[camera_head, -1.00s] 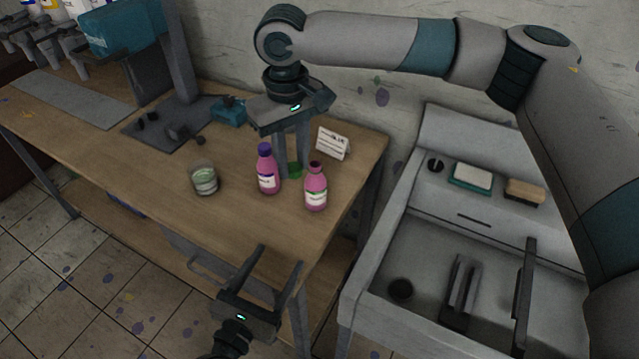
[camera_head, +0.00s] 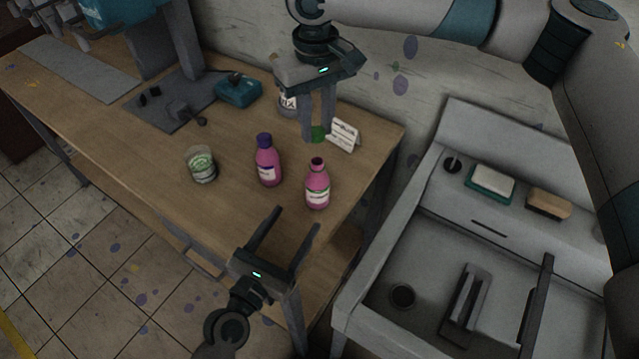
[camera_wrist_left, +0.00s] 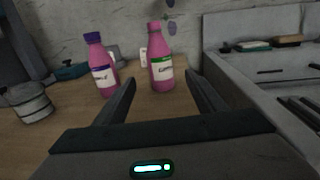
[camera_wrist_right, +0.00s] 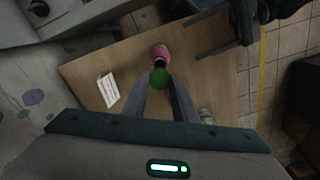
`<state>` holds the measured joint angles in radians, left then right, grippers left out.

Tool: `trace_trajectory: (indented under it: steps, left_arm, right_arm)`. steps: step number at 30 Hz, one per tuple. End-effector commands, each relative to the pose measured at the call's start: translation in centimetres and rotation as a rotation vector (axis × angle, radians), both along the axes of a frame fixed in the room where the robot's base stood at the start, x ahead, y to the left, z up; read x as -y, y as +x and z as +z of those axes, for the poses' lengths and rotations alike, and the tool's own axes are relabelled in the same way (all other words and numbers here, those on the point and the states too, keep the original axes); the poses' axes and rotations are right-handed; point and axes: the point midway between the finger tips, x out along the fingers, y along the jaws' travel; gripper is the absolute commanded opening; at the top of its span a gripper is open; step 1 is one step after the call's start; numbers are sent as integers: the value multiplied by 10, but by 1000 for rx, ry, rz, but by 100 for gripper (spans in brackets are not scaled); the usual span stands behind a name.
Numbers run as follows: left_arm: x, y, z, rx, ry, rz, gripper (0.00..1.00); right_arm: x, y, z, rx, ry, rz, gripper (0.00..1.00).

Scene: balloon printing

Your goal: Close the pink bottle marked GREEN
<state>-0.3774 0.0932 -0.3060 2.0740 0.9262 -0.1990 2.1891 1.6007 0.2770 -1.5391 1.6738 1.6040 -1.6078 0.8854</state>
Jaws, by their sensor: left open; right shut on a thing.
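The pink bottle with a green-banded label (camera_head: 317,190) stands upright and uncapped near the table's right end. It also shows in the left wrist view (camera_wrist_left: 161,72). My right gripper (camera_head: 318,132) is shut on a green cap (camera_wrist_right: 158,78), held behind the bottle and apart from its neck. My left gripper (camera_head: 299,219) is open and empty, with its fingers pointing at the green-labelled bottle from the front. In the left wrist view that bottle appears between the fingers, which look short of it. A second pink bottle with a purple cap (camera_head: 268,163) stands just to the left.
A glass jar (camera_head: 201,166) stands left of the bottles on the wooden table (camera_head: 225,215). A white sign card (camera_head: 344,136) stands behind, near the cap. A teal object (camera_head: 238,90) sits further back. A grey sink (camera_head: 430,245) lies to the right.

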Motion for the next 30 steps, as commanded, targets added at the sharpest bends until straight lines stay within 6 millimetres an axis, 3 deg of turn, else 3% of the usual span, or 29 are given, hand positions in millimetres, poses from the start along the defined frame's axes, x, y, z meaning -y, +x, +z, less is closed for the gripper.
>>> trace_trajectory:
  steps: [14, 30]
  left_arm:
    - [5, 10, 0, 1, 0, 1, 64]
    - [40, 78, 1, 1, 0, 0, 64]
  right_arm:
    - [0, 0, 0, 0, 0, 0, 5]
    - [0, 0, 0, 0, 0, 0, 5]
